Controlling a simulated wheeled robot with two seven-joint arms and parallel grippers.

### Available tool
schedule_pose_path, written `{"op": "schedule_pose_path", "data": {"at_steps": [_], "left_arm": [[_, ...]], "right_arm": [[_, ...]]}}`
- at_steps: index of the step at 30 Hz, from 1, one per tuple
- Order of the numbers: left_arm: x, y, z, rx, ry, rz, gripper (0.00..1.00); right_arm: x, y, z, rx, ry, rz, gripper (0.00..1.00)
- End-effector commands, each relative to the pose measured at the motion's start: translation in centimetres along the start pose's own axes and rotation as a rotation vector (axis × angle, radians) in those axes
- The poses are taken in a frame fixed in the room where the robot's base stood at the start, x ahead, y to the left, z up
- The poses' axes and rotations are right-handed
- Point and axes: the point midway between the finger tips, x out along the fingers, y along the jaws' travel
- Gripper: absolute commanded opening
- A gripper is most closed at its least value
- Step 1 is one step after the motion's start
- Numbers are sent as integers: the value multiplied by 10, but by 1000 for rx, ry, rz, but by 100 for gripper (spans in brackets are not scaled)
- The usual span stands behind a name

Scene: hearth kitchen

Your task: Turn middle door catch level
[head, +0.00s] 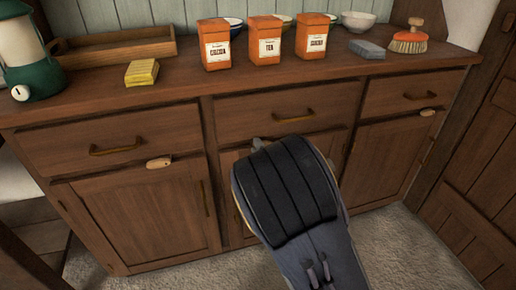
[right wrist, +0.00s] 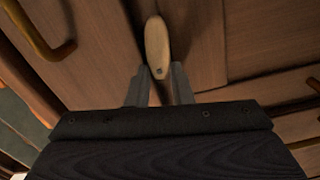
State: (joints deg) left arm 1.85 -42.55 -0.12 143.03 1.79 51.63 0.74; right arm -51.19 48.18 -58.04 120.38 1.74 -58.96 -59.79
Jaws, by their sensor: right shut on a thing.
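The middle door catch (right wrist: 157,42) is a pale wooden oval peg, seen in the right wrist view between the tips of my right gripper (right wrist: 160,76). The gripper is shut on its near end, and the rest sticks out past the fingertips. In the head view my right gripper (head: 262,144) is at the top of the middle door (head: 228,188), below the middle drawer (head: 240,120). The gripper and wrist hide the catch there, so I cannot tell whether it is level. My left gripper is not in view.
The left catch (head: 159,162) and right catch (head: 428,112) sit above their doors. Brass drawer handles (head: 294,115) stick out above. Orange tins (head: 216,45), a yellow block (head: 142,73), a green lantern (head: 30,60) and a brush (head: 409,40) stand on the counter.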

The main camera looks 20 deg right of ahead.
Motion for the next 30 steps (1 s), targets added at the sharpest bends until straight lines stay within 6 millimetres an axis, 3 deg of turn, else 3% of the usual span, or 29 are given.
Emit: {"op": "schedule_pose_path", "data": {"at_steps": [12, 29, 30], "left_arm": [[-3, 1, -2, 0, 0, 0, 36], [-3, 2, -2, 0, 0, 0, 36], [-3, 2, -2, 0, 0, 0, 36]], "right_arm": [[0, -2, 0, -195, 1, -2, 0], [0, -2, 0, -225, 1, -2, 0], [0, -2, 0, -225, 1, -2, 22]]}}
